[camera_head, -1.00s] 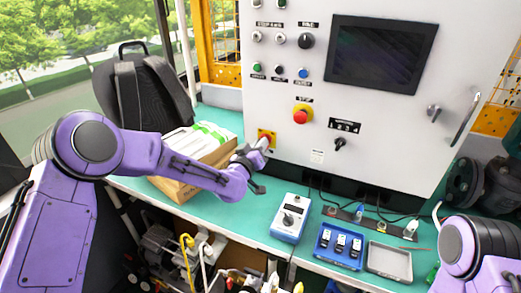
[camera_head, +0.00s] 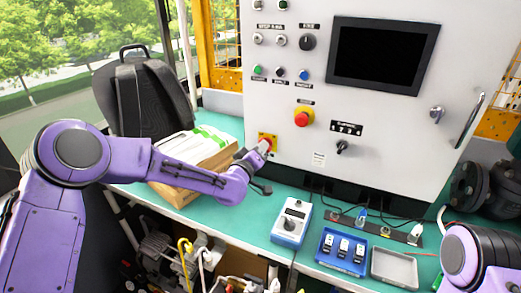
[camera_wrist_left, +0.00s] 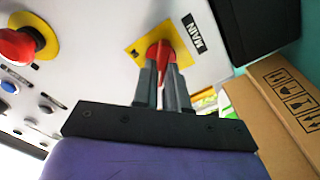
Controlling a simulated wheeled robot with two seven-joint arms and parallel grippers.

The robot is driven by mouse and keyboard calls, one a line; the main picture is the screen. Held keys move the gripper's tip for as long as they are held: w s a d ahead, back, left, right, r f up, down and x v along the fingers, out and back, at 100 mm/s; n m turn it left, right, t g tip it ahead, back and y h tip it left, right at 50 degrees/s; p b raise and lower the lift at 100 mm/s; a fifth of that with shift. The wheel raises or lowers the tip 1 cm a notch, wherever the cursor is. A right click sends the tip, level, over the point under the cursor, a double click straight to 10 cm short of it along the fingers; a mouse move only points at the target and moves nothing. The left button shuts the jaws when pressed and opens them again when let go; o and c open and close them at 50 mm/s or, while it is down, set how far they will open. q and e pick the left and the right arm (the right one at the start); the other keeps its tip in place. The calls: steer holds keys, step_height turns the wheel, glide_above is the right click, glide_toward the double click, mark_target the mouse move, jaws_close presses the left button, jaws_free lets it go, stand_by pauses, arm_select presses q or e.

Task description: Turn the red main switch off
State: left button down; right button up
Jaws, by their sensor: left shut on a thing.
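The red main switch (camera_wrist_left: 161,52) sits on a yellow plate under the label MAIN in the left wrist view. In the head view its yellow plate (camera_head: 268,137) shows low on the left of the white cabinet, with the switch mostly hidden by my gripper. My left gripper (camera_wrist_left: 163,84) is shut on the red switch, one finger on each side of its handle. In the head view the left gripper (camera_head: 262,150) reaches the switch from the left. My right gripper is out of view; only part of that arm shows at the lower right.
A red emergency button (camera_head: 302,118) on yellow stands to the right of the switch. A cardboard box (camera_head: 183,194) lies close beside my left forearm. A white-and-blue meter (camera_head: 291,222), a blue tray (camera_head: 341,252) and a grey tray (camera_head: 391,266) stand on the green bench.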

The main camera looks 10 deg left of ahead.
arm_select(q)
steer(key=c, duration=1.2)
jaws_free()
steer(key=shift+o, duration=0.2)
steer(key=s+a+b, duration=0.2)
steer(key=s, duration=0.8)
steer(key=shift+s, duration=0.15)
